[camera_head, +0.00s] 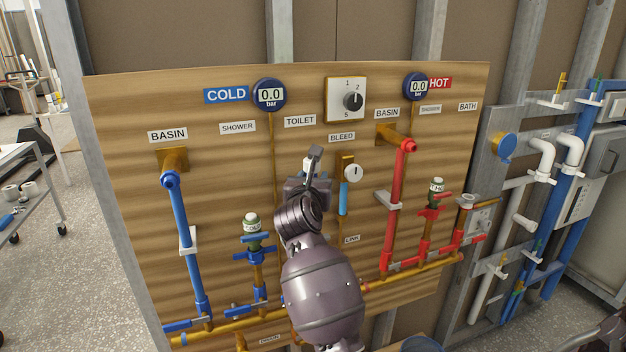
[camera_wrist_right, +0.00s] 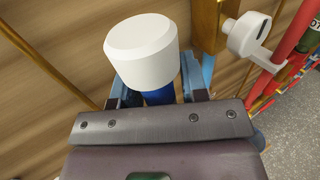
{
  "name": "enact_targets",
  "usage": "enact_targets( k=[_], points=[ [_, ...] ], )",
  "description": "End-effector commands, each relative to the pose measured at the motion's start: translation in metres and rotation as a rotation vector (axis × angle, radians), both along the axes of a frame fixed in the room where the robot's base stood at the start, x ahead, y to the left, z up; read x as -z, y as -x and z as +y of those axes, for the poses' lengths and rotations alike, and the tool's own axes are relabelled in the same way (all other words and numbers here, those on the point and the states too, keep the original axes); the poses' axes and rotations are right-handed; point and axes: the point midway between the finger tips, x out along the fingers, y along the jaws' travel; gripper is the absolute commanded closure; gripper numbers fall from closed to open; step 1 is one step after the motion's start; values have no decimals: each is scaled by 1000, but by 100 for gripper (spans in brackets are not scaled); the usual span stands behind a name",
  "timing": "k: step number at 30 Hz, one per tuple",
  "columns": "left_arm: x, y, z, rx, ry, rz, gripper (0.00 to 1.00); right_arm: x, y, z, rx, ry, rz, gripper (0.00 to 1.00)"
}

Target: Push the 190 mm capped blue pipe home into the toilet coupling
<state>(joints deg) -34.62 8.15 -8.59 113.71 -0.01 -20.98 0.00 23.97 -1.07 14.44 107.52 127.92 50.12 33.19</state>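The blue pipe (camera_wrist_right: 158,97) with its white cap (camera_wrist_right: 142,48) stands between the fingers of my right gripper in the right wrist view. The fingers (camera_wrist_right: 158,85) lie close along both sides of the pipe, just below the cap, and appear shut on it. In the head view my right gripper (camera_head: 313,166) is in front of the wooden board, below the TOILET label (camera_head: 299,121). My gripper and arm hide the toilet coupling and most of the pipe, so I cannot tell how they meet. My left gripper is not in view.
Right of my gripper are a brass bleed pipe with a blue section (camera_head: 344,199) and a white round fitting (camera_head: 353,173). Blue basin piping (camera_head: 181,235) stands to the left, red piping (camera_head: 397,200) to the right.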

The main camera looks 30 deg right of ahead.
Motion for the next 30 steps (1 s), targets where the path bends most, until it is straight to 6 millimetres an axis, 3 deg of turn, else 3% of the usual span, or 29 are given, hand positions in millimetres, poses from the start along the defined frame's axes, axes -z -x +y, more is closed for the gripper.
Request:
enact_targets(
  k=[3, 14, 30],
  points=[
    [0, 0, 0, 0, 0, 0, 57, -1, 0, 0, 0, 0, -1, 45],
    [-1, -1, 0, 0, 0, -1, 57, -1, 2, 2, -1, 1, -2, 45],
    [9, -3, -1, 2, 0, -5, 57, 0, 66, 62, -1, -1, -1, 45]
  ],
)
